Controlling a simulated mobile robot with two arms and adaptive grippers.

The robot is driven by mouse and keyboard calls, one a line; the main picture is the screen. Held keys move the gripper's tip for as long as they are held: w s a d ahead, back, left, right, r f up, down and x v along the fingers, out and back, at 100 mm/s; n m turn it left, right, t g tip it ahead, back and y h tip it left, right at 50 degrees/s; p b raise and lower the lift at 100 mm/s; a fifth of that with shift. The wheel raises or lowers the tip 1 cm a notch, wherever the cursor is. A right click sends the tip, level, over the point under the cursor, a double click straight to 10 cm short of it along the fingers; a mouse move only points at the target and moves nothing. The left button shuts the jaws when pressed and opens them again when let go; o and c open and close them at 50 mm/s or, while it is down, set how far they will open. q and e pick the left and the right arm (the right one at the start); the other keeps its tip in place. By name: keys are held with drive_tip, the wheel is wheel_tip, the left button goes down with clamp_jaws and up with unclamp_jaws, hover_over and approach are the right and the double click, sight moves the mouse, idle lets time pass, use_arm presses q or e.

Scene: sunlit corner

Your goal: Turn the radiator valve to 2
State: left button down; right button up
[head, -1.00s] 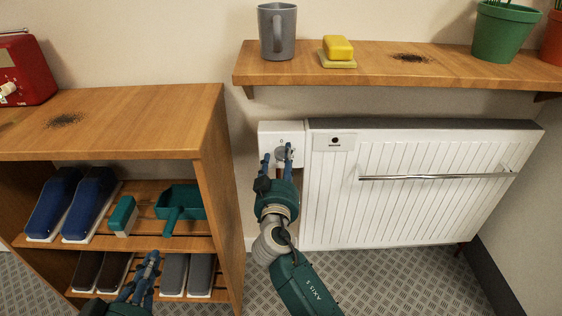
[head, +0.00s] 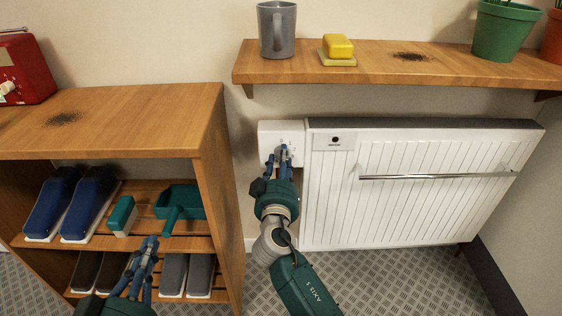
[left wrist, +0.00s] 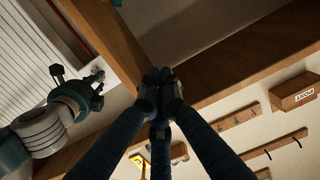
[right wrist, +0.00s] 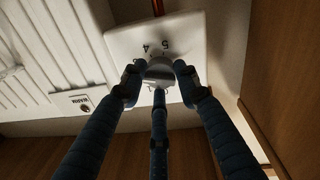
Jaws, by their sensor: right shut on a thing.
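The radiator valve is a grey round knob (right wrist: 160,72) on a white plate (head: 267,132) beside the radiator's left end. I cannot tell which number the knob points to. My right gripper (head: 283,154) is shut on the knob, with its fingers around it; it also shows in the right wrist view (right wrist: 158,76). My left gripper (head: 151,241) is shut and empty in front of the shoe shelf; its fingertips meet in the left wrist view (left wrist: 160,76).
The white radiator (head: 420,215) has a chrome rail (head: 435,177). A wall shelf (head: 380,68) above holds a grey mug (head: 276,32), a yellow soap (head: 338,46) and a green pot (head: 502,32). The wooden shoe shelf (head: 150,115) stands close left of my right arm.

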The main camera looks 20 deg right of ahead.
use_arm(q)
drive_tip(key=shift+w+r+t, duration=0.1)
drive_tip(key=shift+r+t, duration=0.2)
drive_tip(key=shift+r, duration=0.3)
use_arm(e)
drive_tip(key=n, duration=0.5)
drive_tip(key=shift+f, duration=0.35)
drive_tip(key=o, duration=1.2)
drive_tip(key=shift+s+d, duration=0.1)
drive_tip(key=shift+c, duration=0.2)
use_arm(q)
drive_tip(key=shift+f, duration=0.15)
use_arm(e)
drive_tip(key=shift+r, duration=0.1)
